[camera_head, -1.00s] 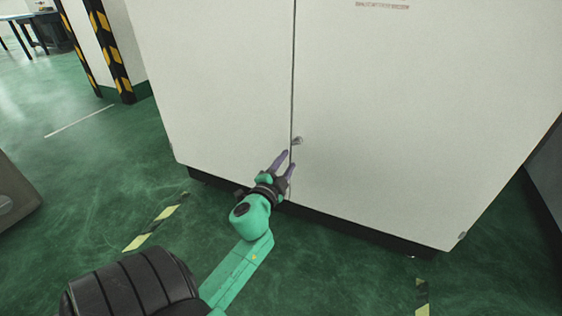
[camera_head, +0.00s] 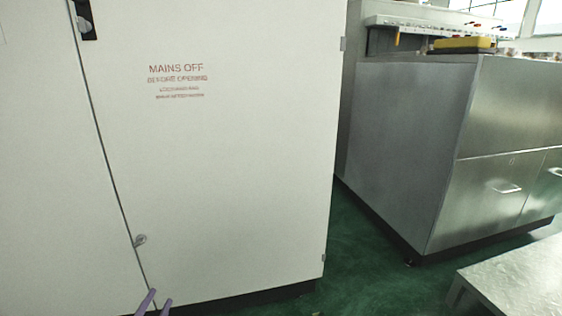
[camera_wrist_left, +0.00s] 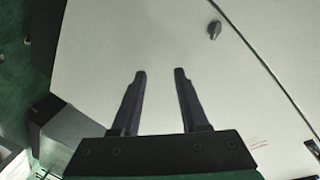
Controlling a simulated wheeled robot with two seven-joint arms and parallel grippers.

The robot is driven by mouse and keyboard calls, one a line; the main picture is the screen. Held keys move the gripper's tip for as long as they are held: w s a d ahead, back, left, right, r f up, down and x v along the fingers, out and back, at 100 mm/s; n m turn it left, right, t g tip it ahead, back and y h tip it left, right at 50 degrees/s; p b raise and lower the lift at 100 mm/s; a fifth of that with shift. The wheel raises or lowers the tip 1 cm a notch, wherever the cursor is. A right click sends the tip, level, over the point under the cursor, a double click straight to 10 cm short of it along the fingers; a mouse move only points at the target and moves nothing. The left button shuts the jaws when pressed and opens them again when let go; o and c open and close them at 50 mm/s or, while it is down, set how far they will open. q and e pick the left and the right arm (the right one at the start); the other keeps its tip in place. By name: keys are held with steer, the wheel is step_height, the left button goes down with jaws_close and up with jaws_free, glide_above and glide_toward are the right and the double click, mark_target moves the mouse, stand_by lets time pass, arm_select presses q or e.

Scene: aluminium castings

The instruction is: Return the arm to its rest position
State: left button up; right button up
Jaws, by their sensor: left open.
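My left gripper (camera_head: 156,297) shows only its purple fingertips at the bottom edge of the head view. In the left wrist view my left gripper (camera_wrist_left: 160,75) has its two dark fingers apart with nothing between them. It is in front of the white cabinet (camera_head: 240,160), whose door also fills much of the left wrist view (camera_wrist_left: 150,40). A small latch knob (camera_head: 140,240) sits beside the door seam, a little above the fingertips. In the left wrist view the knob (camera_wrist_left: 214,30) is up and right of the fingers, apart from them. My right gripper is not in view.
A metal drawer cabinet (camera_head: 400,150) stands to the right, with a yellow item (camera_head: 463,45) on top. A grey metal surface (camera_head: 520,275) is at the lower right. Green floor (camera_head: 350,240) lies between them. Red warning text (camera_head: 177,80) marks the white door.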

arm_select(q)
steer(key=s+d+f+n+g+h, duration=0.25)
steer(key=s+d+f, duration=0.2)
steer(key=d, duration=0.45)
steer(key=s+d+f+n+g+h+p, duration=0.1)
steer(key=s+d+f+h, duration=0.4)
steer(key=d, duration=0.4)
steer(key=s+d+f+n+g+h, duration=0.25)
steer(key=d+f, duration=0.35)
steer(key=d, duration=0.3)
steer(key=s+a+r+g+y+p, duration=0.3)
steer(key=s+a+p, duration=0.7)
steer(key=p, duration=0.9)
steer(key=s+a+r+m+g+y+p, duration=0.1)
steer(key=s+a+g+y+p, duration=0.3)
steer(key=s+a+p, duration=0.7)
steer(key=r+g+p, duration=0.1)
steer(key=g+p, duration=0.1)
steer(key=p, duration=0.6)
steer(key=shift+s+r, duration=0.4)
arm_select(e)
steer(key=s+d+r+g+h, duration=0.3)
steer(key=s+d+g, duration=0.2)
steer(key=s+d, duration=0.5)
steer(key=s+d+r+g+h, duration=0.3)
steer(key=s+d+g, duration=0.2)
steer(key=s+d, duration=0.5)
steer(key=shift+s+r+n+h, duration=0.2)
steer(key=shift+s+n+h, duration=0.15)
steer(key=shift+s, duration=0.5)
